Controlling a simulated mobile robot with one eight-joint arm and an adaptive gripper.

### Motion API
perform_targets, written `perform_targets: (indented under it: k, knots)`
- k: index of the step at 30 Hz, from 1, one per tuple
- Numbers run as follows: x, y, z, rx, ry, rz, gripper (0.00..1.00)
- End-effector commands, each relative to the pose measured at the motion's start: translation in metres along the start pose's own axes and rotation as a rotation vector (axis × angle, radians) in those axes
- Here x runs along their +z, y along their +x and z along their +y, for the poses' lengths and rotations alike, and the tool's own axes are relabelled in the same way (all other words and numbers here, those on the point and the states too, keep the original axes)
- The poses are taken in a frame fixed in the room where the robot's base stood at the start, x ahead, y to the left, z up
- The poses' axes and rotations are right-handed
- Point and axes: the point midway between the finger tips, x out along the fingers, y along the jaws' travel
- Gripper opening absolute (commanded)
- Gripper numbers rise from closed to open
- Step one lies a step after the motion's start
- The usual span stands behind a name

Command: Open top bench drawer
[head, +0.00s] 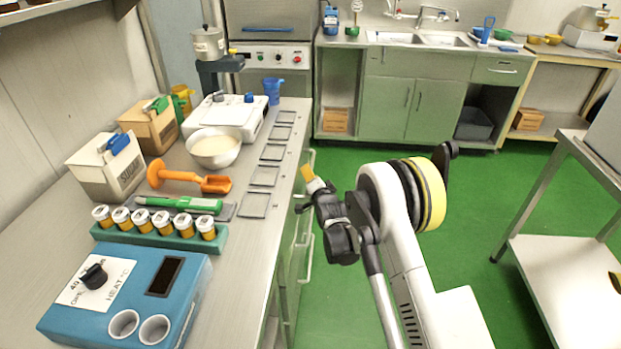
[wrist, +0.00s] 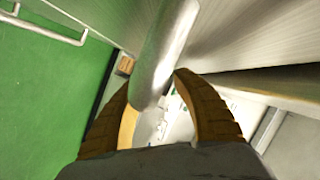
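The metal bench (head: 232,250) runs along the left in the head view, with green drawer fronts on its right side. Pale bar handles (head: 306,258) show along that side. My gripper (head: 306,173) is beside the bench edge, near the upper handles. In the wrist view, a thick pale bar, which looks like the top drawer's handle (wrist: 168,45), runs between the two brown fingers of my gripper (wrist: 153,80). The fingers are spread on either side of it; I cannot tell whether they touch it. The top drawer appears shut, its front partly hidden by my gripper.
Another bar handle (wrist: 50,25) on a green surface shows in the wrist view. The bench top holds a blue heater (head: 130,290), vials and a bowl (head: 215,150).

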Motion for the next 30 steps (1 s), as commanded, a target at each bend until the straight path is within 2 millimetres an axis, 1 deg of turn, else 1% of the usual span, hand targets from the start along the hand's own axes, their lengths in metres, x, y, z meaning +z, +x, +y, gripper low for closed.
perform_targets:
  k: [3,11,14,15,30]
  knots:
    - [0.0001,0.0063,0.0001,0.0,0.0,0.0,0.34]
    - [-0.0005,0.0071,-0.0007,0.0,0.0,0.0,0.34]
    - [-0.0005,0.0071,-0.0006,0.0,0.0,0.0,0.05]
    - [-0.0005,0.007,-0.0006,0.0,0.0,0.0,0.0]
    - [-0.0002,0.007,-0.0004,0.001,0.0,0.0,0.0]
